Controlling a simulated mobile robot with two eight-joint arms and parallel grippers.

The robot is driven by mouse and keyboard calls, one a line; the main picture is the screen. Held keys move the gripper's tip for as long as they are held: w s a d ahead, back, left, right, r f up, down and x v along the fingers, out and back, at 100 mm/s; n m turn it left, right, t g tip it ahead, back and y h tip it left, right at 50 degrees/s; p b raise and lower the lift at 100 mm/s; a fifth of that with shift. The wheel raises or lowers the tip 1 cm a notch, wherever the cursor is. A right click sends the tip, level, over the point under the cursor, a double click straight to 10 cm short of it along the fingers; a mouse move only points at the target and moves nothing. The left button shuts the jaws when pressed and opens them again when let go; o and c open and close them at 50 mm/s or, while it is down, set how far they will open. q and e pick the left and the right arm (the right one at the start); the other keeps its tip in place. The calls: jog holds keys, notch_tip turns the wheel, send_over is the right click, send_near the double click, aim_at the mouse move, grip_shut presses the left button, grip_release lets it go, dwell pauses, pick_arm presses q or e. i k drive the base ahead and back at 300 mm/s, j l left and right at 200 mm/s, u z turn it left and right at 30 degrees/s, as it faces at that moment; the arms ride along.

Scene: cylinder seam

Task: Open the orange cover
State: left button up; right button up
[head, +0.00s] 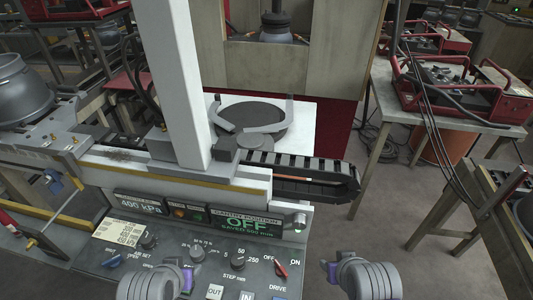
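I cannot make out a clear orange cover in the head view. The control panel (205,262) fills the lower middle, with printed labels, dark knobs and a red switch (281,268) between OFF and ON above the word DRIVE. My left gripper (187,278) is low over the panel's front, with a purple part showing at its inner side.
A white column (175,80) rises behind the panel. A black cable chain (310,180) runs right of it, and a clamp ring (250,117) lies behind. A green OFF display (243,223) is lit. Tables with red-framed machines (455,85) stand at right.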

aim_at(281, 175)
jog(key=l+u, duration=0.35)
jog(key=l, duration=0.15)
jog(key=l+u, duration=0.8)
jog(key=l, duration=0.15)
jog(key=l+u, duration=0.35)
jog(key=l, duration=0.15)
jog(key=l+u, duration=0.35)
jog(key=l, duration=0.15)
jog(key=k+l+u, duration=0.1)
jog(key=l+u, duration=0.25)
jog(key=l, duration=0.15)
jog(key=l+u, duration=0.35)
jog(key=l, duration=0.15)
jog(key=l+u, duration=0.35)
jog(key=l, duration=0.15)
